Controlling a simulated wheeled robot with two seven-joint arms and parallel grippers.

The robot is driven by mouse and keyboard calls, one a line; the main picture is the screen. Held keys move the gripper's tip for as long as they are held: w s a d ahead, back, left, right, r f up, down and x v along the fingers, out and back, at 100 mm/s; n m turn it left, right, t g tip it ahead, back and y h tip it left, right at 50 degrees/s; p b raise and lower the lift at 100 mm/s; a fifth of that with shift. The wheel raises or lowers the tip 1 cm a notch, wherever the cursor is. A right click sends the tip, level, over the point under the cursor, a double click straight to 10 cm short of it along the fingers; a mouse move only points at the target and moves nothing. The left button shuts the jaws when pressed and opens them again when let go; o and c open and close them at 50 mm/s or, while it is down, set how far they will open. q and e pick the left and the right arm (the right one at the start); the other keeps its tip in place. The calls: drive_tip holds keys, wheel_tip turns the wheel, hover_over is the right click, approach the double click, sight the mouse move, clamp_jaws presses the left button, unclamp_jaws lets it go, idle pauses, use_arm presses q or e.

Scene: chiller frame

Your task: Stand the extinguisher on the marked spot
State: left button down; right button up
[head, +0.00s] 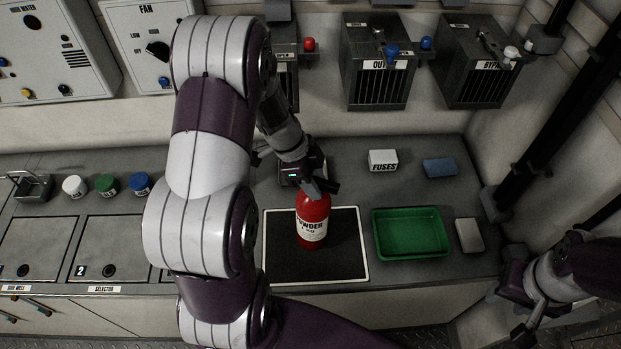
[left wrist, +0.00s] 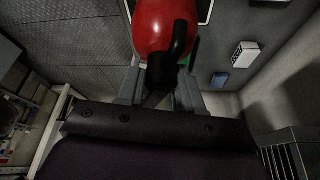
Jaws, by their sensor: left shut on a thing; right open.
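The red extinguisher (head: 313,232), with a white "POWDER" label and a black top, appears upright over the marked spot, a black rectangle with a white border (head: 345,262). I cannot tell whether its base touches the surface. My left gripper (head: 319,186) is shut on the extinguisher at its black top. The left wrist view shows the red body (left wrist: 163,22) and the black handle between the fingers of my left gripper (left wrist: 158,92). My right gripper (head: 528,312) is open and empty at the lower right, away from the counter things.
A green tray (head: 446,252) stands right of the marked spot, with a pale block (head: 469,236) beside it. A white FUSES box (head: 383,160) and a blue block (head: 439,168) lie behind. Several lidded jars (head: 107,185) stand at left. Metal boxes (head: 378,70) hang on the wall.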

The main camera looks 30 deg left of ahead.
sight(314, 213)
use_arm(q)
drive_tip(key=shift+w+f, duration=0.1)
drive_tip(key=shift+f, duration=1.2)
drive_tip(key=shift+f, duration=0.1)
drive_tip(key=c, duration=0.7)
unclamp_jaws()
drive_tip(key=shift+s, duration=0.2)
